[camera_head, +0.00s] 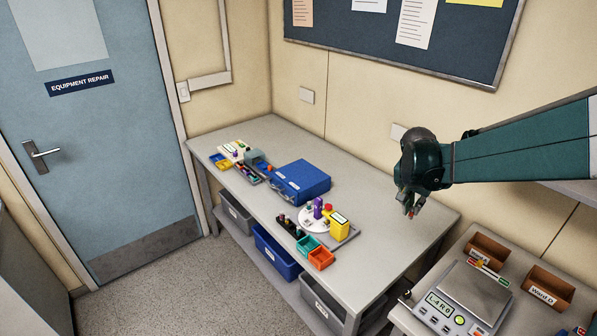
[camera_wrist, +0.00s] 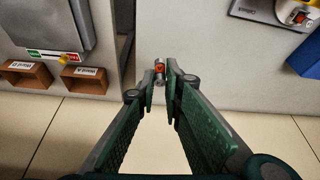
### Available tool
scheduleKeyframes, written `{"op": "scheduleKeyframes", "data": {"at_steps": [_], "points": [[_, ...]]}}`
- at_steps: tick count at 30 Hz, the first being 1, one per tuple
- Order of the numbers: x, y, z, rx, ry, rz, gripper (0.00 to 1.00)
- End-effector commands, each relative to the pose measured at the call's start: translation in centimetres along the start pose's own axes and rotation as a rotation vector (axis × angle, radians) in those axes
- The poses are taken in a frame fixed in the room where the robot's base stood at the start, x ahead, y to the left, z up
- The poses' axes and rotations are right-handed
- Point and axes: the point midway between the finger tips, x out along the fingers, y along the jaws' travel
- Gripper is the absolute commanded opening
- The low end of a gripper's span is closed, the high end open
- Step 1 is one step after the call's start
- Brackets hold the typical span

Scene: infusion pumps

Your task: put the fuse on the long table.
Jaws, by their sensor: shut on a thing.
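A small fuse (camera_wrist: 160,71), silvery with a red-orange middle, is held between the fingertips of my gripper (camera_wrist: 161,82) in the wrist view. My gripper (camera_head: 411,207) also shows in the head view, dark green, above the right end of the long table (camera_head: 352,183). The fuse looks clear of the table top. In the wrist view, pale table top (camera_wrist: 215,70) lies below and beyond the fingertips.
A blue case (camera_head: 302,182), a round white tray with a yellow box (camera_head: 340,224), and teal and orange bins (camera_head: 321,257) stand on the long table. Its right end is bare. A scale (camera_head: 470,294) and brown ward boxes (camera_head: 547,290) stand on the surface at right.

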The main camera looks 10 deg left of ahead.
Motion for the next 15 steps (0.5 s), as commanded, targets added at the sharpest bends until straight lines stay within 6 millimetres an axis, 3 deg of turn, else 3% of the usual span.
{"op": "scheduleKeyframes", "data": {"at_steps": [1,15], "points": [[-0.2,-1.6,0.4,-0.015,0.0,-0.006,0.01],[-1.8,-13.6,5.1,-0.114,0.001,-0.047,0.01]]}}
